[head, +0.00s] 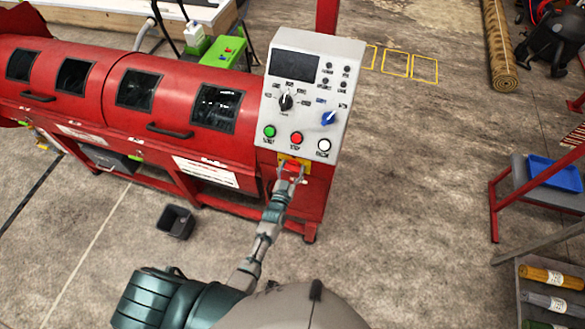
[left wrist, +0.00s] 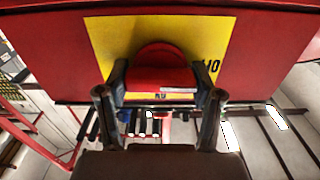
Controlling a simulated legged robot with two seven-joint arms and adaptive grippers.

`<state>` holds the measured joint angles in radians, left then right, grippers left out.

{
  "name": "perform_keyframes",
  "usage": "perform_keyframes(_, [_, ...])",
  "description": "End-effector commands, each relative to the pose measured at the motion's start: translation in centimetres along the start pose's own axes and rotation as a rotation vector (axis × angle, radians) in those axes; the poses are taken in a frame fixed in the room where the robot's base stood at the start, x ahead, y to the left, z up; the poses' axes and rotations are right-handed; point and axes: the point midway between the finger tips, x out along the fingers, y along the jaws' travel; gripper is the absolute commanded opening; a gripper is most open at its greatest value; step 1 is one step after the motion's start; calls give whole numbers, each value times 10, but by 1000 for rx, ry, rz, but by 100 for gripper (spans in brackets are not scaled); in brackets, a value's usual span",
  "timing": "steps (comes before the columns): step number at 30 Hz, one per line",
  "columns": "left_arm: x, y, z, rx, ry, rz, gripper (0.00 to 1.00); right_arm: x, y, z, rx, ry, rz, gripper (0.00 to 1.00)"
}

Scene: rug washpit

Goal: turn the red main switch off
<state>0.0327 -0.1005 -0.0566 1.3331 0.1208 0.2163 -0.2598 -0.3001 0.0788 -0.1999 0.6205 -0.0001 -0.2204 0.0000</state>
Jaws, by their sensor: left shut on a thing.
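In the head view the yellow plate (head: 304,161) shows just under the grey control panel, and my gripper largely hides the switch. My left gripper (left wrist: 163,86) has one finger on each side of the red switch knob and is shut on it. In the head view the left gripper (head: 290,175) reaches up to the plate from below. Marks on the plate are partly hidden, so the switch's setting cannot be read. My right gripper is not in view.
The control panel (head: 309,90) above has a black knob (head: 286,101), a blue knob (head: 328,118) and green, red and white buttons. A black bin (head: 176,221) stands on the floor at left. A red-framed rack (head: 494,210) stands at right. The floor between is clear.

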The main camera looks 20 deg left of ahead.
Motion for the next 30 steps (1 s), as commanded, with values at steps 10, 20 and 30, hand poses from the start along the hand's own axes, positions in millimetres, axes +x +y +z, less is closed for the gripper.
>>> perform_keyframes(10, [-5,1,12,-59,-25,3,31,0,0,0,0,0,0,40])
perform_keyframes(20, [-5,2,11,-60,-25,4,31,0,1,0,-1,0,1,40])
perform_keyframes(30, [-2,2,6,-59,-13,2,92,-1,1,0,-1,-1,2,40])
